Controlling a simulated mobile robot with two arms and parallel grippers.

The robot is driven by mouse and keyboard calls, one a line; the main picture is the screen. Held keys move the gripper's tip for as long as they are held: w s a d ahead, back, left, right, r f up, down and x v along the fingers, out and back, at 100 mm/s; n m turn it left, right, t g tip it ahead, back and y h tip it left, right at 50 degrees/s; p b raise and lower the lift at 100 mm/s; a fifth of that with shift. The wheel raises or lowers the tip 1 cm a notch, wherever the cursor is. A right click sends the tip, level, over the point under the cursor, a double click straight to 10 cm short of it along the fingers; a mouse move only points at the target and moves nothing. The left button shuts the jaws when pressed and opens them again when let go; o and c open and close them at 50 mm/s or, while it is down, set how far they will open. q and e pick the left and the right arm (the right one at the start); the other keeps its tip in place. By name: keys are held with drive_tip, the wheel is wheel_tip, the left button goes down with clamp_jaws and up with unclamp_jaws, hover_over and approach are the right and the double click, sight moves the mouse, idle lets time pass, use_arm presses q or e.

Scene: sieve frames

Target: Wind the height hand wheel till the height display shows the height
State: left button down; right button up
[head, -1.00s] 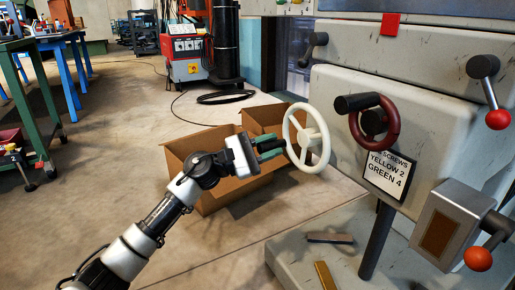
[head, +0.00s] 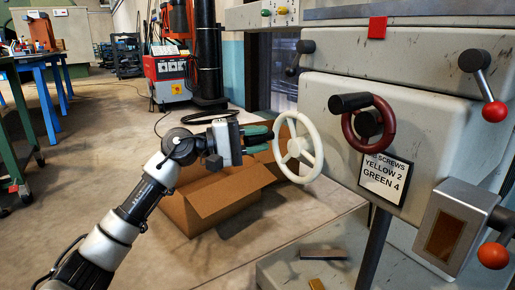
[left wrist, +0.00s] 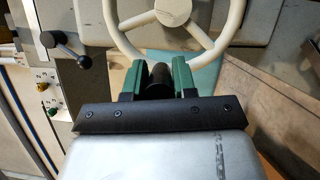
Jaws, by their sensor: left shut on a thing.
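A white spoked hand wheel (head: 315,152) stands out from the left of the grey machine's face. It also shows in the left wrist view (left wrist: 232,12). My left gripper (head: 262,137), with green fingers, is at the wheel's upper left. In the left wrist view it is shut on a dark handle (left wrist: 158,76) at the wheel's rim. A dark red hand wheel (head: 388,128) with a black handle is further right. A grey box with a brown window (head: 445,236) is at the lower right; I can read no figures in it. I cannot see my right gripper.
Levers with red (head: 494,112) and orange (head: 493,256) knobs stick out at right. A sign (head: 386,178) reads "SCREWS YELLOW 2 GREEN 4". Open cardboard boxes (head: 215,200) stand on the floor behind my left arm. A small dark block (head: 323,253) lies on the machine's base.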

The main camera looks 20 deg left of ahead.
use_arm(q)
drive_tip(key=shift+s+d+r+m+y, duration=0.1)
drive_tip(key=shift+r+m+y, duration=0.3)
drive_tip(key=shift+m, duration=0.5)
drive_tip(key=shift+r+g, duration=0.1)
drive_tip(key=shift+g, duration=0.3)
drive_tip(key=c, duration=0.9)
unclamp_jaws()
drive_tip(key=shift+s+a, duration=0.15)
drive_tip(key=shift+a, duration=0.1)
drive_tip(key=p+v, duration=0.3)
drive_tip(key=v, duration=0.7)
drive_tip(key=shift+s+a+p, duration=0.1)
drive_tip(key=shift+p, duration=0.2)
